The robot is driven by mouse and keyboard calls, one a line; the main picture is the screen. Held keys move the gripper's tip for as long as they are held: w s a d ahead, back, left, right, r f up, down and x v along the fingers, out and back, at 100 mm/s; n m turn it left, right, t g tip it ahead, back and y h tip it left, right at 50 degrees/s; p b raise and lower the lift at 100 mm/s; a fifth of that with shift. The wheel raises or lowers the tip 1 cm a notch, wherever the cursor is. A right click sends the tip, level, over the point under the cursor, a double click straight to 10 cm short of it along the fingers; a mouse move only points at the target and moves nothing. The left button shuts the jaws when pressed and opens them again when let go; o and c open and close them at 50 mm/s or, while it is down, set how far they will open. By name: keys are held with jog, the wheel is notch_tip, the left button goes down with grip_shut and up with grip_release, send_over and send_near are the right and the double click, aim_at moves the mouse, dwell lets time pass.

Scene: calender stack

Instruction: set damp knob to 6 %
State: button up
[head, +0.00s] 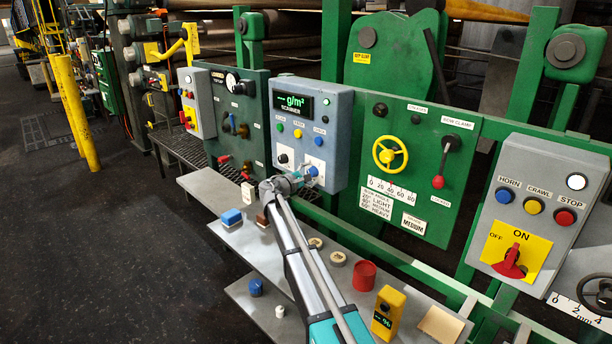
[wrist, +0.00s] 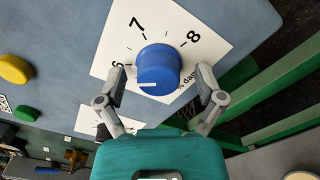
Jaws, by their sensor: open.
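The damp knob (wrist: 158,66) is blue and sits on a white dial plate (wrist: 113,52) marked 6, 7 and 8, with partly hidden "damp" lettering. A short white mark shows at the lower left of the knob's face, on the side of the 6; I cannot tell its exact reading. The knob also shows in the head view (head: 313,171), at the lower right of the grey-blue scanner panel (head: 334,105). My gripper (wrist: 161,84) is open, with one finger on each side of the knob. Gaps show between fingers and knob. It also shows in the head view (head: 284,184).
A dark knob (head: 283,158) sits left of the blue one, under coloured buttons. Below is a grey shelf (head: 330,285) with a blue block (head: 231,217), a red cup (head: 364,275) and a yellow meter (head: 388,312). A green panel (head: 425,130) stands at right.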

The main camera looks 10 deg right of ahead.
jog(key=shift+a, duration=0.1)
jog(key=shift+s, duration=0.1)
jog(key=v, duration=1.1)
jog(key=shift+s+a, duration=0.15)
jog(key=shift+a, duration=0.2)
jog(key=s+d+f+m+g+y+p, duration=0.2)
jog(key=s+d+f+m+g+y, duration=0.15)
jog(key=s+d, duration=0.4)
jog(key=s+d+f+m+g+y+p, duration=0.25)
jog(key=s+d+f+m, duration=0.2)
jog(key=s, duration=0.55)
jog(key=s+a+f+m+g+y+p, duration=0.1)
jog(key=s+m+g+y, duration=0.1)
jog(key=s, duration=0.8)
jog(key=s+a+f+m+g+y+p, duration=0.1)
jog(key=s+m+y, duration=0.3)
jog(key=s, duration=0.6)
jog(key=a+f+g+y, duration=0.1)
jog(key=y, duration=0.1)
jog(key=shift+s+a+f+g+y+p, duration=0.2)
jog(key=shift+s+a+g+y+p, duration=0.1)
jog(key=shift+s, duration=0.1)
